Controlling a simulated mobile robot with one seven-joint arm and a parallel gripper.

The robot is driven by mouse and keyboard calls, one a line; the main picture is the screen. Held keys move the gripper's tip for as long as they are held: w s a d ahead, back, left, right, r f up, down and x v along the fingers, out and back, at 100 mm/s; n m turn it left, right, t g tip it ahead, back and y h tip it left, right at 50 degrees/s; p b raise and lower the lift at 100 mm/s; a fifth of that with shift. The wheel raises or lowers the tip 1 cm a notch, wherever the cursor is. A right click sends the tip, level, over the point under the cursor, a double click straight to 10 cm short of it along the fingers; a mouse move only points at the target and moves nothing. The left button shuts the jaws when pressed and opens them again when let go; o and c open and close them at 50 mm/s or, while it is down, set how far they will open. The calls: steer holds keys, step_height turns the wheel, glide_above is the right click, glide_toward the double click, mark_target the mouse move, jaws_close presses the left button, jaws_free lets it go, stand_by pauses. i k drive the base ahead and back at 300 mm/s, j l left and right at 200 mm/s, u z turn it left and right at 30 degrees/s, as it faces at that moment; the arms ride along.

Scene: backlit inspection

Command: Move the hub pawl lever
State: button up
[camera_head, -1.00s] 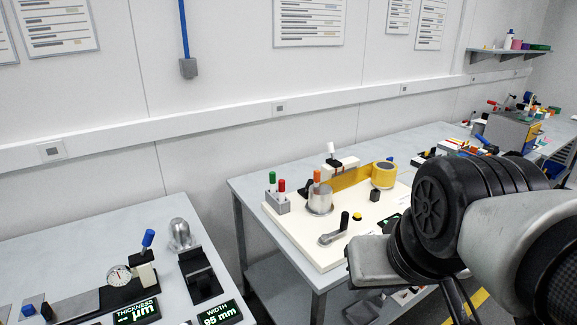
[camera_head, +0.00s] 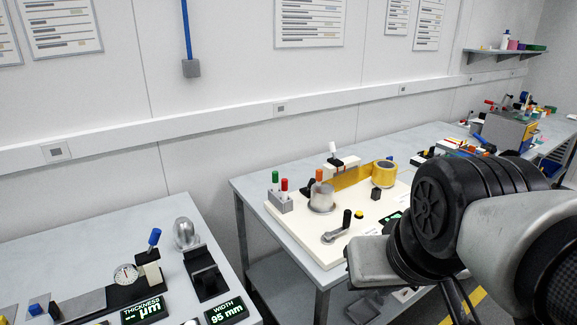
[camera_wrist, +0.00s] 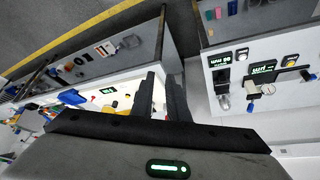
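A silver metal hub (camera_head: 322,199) stands on the cream board (camera_head: 300,236) of the middle bench in the head view. A short upright lever with an orange grip (camera_head: 319,175) rises at it; I take this as the hub pawl lever. A yellow band runs from behind the hub to a yellow roll (camera_head: 384,173). In the wrist view my gripper (camera_wrist: 161,78) shows two fingers with a gap between them, empty and away from the hub. The lever is too small to make out there.
A grey crank with a black knob (camera_head: 340,228) sits at the board's front. A block with green and red handles (camera_head: 280,200) stands left of the hub. A left bench (camera_head: 90,255) carries a gauge and displays, with a floor gap between the benches. My arm covers the right.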

mark_target(313, 180)
steer(key=i+l+u, duration=0.25)
steer(key=i+l, duration=0.5)
